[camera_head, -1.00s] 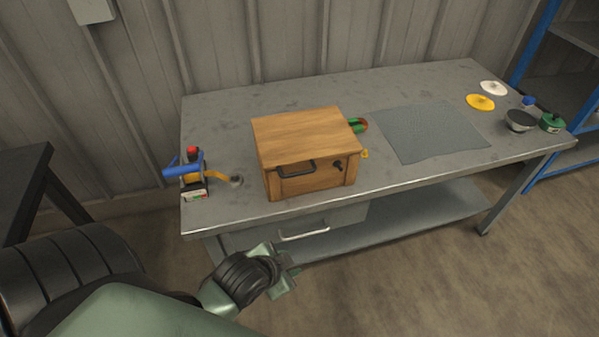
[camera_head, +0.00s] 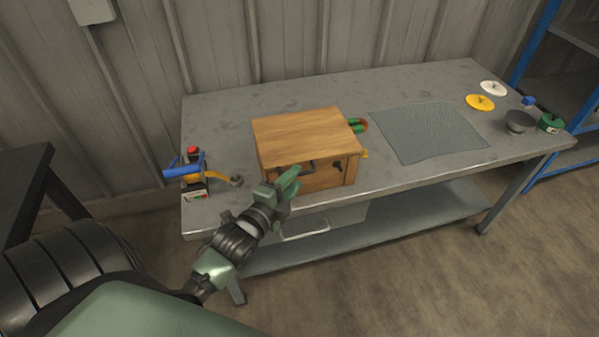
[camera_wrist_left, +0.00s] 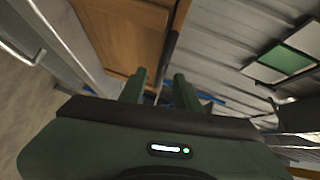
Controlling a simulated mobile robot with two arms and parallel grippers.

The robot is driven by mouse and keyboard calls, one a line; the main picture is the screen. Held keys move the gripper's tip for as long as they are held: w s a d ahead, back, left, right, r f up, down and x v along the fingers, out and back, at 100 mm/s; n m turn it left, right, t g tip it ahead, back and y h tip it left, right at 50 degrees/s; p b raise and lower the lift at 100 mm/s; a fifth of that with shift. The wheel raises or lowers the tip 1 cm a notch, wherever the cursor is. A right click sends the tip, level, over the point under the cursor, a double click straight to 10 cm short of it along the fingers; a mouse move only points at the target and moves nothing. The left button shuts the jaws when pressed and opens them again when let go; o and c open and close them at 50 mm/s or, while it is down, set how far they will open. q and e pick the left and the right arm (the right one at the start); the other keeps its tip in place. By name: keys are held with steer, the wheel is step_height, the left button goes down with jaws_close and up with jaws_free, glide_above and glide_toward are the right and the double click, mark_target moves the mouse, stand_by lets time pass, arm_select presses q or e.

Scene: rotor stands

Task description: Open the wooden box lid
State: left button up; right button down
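The wooden box (camera_head: 305,140) stands on the workbench with its lid (camera_head: 305,125) shut. A dark handle (camera_head: 311,167) sits on its front, partly hidden by my left gripper (camera_head: 288,184). The gripper is in front of the box, at the left part of the handle. In the left wrist view, the two green fingers (camera_wrist_left: 159,86) are apart, and the dark handle (camera_wrist_left: 168,58) shows just beyond the gap between them. The box front (camera_wrist_left: 125,32) fills the upper left there. I cannot tell whether the fingers touch the handle. My right gripper is not in view.
A blue-handled tool (camera_head: 187,170) stands left of the box. A grey mat (camera_head: 430,132) lies to the right, with yellow (camera_head: 480,102) and white (camera_head: 493,88) discs and a dark bowl (camera_head: 518,122) beyond.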

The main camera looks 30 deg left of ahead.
arm_select(q)
steer(key=shift+w+a+f, duration=0.1)
steer(key=shift+w+f, duration=0.05)
steer(key=shift+w, duration=0.65)
steer(key=shift+w+f, duration=0.1)
steer(key=shift+w, duration=0.7)
jaws_close()
